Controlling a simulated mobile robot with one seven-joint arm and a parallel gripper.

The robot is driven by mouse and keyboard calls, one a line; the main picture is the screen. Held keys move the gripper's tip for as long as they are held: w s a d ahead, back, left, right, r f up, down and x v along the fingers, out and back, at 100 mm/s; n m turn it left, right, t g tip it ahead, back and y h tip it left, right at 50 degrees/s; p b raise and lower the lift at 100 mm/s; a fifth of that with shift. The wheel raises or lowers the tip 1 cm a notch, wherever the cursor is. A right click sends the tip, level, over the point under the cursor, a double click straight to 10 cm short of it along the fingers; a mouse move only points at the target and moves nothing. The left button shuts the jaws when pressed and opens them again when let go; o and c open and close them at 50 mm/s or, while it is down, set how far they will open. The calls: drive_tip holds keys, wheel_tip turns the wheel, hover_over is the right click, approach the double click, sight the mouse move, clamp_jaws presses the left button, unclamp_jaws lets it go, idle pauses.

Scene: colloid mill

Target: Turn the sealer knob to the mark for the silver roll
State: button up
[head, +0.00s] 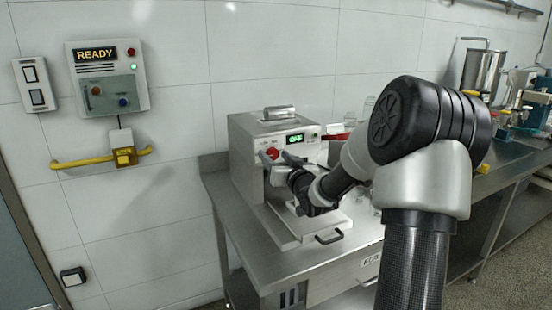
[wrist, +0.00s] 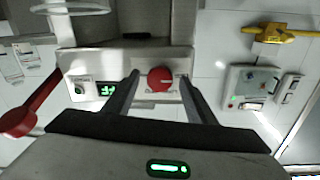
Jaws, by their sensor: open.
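The sealer (head: 240,158) is a steel box on a metal bench, with a lit display reading OFF (head: 295,139).
A red handle (head: 335,136) sticks out at the sealer's right and shows in the wrist view (wrist: 18,122). A drawer-like tray with a dark handle (head: 329,237) juts out below. A READY panel (head: 106,78) and yellow lever (head: 124,157) are on the wall at left.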

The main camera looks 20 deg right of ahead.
drive_tip(key=c, duration=1)
drive_tip(key=shift+c, duration=0.2)
drive_tip(key=shift+m, duration=0.3)
drive_tip(key=m+p, duration=0.3)
drive_tip(key=shift+d+r+m, duration=0.1)
drive_tip(key=shift+r+m, duration=0.05)
drive_tip(key=shift+m, duration=0.15)
drive_tip(key=m+p, duration=0.4)
drive_tip(key=m, duration=0.2)
drive_tip(key=shift+g, duration=0.3)
drive_tip(key=m+p, duration=0.3)
drive_tip(key=shift+y, duration=0.4)
drive_tip(key=m+p, duration=0.2)
drive_tip(key=m, duration=0.2)
drive_tip(key=shift+d, duration=0.15)
drive_tip(key=m+p, duration=0.2)
drive_tip(key=m, duration=0.3)
drive_tip(key=shift+m+y, duration=0.3)
drive_tip(key=shift+y, duration=0.1)
drive_tip(key=shift+f, duration=0.2)
